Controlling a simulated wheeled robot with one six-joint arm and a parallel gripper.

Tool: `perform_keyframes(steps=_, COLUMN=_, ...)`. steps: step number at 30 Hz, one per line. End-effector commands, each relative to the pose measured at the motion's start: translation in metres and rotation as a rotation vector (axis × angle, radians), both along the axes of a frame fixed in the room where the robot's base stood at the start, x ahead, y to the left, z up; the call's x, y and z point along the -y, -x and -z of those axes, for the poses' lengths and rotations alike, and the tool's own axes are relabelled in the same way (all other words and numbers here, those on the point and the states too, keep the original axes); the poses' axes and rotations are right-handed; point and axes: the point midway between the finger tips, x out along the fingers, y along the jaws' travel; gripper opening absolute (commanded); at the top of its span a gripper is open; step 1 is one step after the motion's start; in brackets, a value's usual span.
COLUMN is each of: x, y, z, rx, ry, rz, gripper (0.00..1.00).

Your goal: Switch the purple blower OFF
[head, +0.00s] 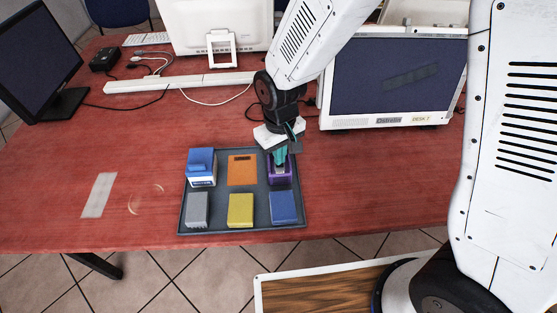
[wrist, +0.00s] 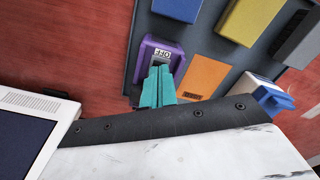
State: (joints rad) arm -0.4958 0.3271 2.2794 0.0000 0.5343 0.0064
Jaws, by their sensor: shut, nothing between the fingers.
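The purple blower (head: 290,179) sits in the back right compartment of a dark grey tray (head: 221,194) on the red table. It also shows in the wrist view (wrist: 147,52), with a small black-and-white label on its face that seems to read OFF. My gripper (head: 280,164) comes down over the blower from behind. Its teal fingers (wrist: 159,68) are shut together with nothing between them. Their tips are at the blower's face, just by the label. I cannot tell whether they touch it. The fingers hide part of the face, and any switch there is not clear.
The tray also holds a blue-and-white box (head: 201,170), an orange block (head: 242,172), a grey block (head: 197,209), a yellow block (head: 240,210) and a blue block (head: 284,207). A monitor (head: 395,85) stands behind right. White trunking (head: 170,83) and cables lie behind. The table left of the tray is mostly clear.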

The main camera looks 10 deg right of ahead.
Motion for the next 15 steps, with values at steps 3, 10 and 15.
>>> perform_keyframes(steps=3, x=0.0, y=0.0001, z=0.0021, rx=-0.001, ry=0.0, rz=0.0, gripper=0.0)
perform_keyframes(steps=10, x=0.0001, y=0.0003, z=0.0057, rx=-0.002, ry=0.001, rz=0.0, gripper=0.0)
perform_keyframes(steps=15, x=0.0002, y=0.0003, z=0.0083, rx=-0.002, ry=0.001, rz=0.0, gripper=0.0)
